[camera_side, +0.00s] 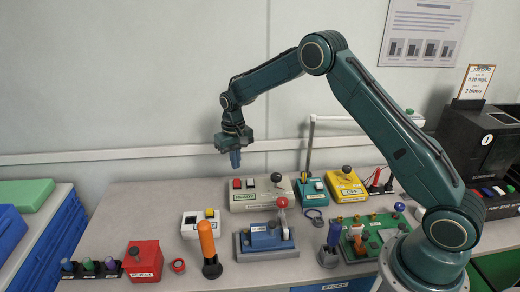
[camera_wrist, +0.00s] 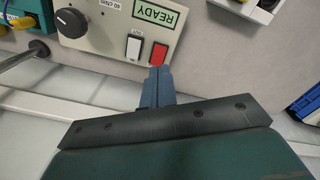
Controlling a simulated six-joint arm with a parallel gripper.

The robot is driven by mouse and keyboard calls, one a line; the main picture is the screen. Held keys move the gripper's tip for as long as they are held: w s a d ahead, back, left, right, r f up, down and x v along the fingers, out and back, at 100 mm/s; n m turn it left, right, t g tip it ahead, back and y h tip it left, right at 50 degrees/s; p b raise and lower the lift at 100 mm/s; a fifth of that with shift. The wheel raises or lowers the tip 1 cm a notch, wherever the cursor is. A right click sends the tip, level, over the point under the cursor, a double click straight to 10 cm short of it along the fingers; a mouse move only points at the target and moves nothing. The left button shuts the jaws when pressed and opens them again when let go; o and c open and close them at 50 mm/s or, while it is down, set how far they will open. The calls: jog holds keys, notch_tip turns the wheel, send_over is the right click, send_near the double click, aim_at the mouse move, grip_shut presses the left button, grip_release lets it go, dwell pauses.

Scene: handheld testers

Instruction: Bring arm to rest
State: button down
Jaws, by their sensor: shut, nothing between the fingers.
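My gripper (camera_side: 235,159) hangs from my green arm above the back of the bench, pointing down. Its blue-grey fingers are shut with nothing between them. In the wrist view the shut gripper (camera_wrist: 158,80) shows in front of a beige READY box (camera_wrist: 110,25), with a white button (camera_wrist: 133,48) and a red button (camera_wrist: 158,54) just beyond the fingertips. In the side view the READY box (camera_side: 256,206) stands below and to the right of my gripper, clearly apart from it.
A blue tester (camera_side: 266,241) with a red-knobbed lever, an orange-handled tool (camera_side: 207,240), a red box (camera_side: 143,260), a yellow box (camera_side: 346,185) and a green board (camera_side: 368,241) stand on the bench (camera_side: 150,205). A thin lamp post (camera_side: 309,145) rises right of my gripper. Air around the gripper is free.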

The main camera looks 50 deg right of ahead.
jog(key=s+a+r+n+t, duration=0.1)
jog(key=s+r, duration=0.7)
jog(key=r, duration=0.3)
jog(key=s+a+r+t, duration=0.2)
jog(key=s+r, duration=0.5)
jog(key=r, duration=0.4)
jog(key=s+a+r+n+t, duration=0.1)
jog(key=s+n+t, duration=0.1)
jog(key=s, duration=2.1)
jog(key=shift+a+r+t, duration=0.3)
jog(key=shift+a+r, duration=0.05)
jog(key=shift+r, duration=0.05)
jog(key=shift+s, duration=0.1)
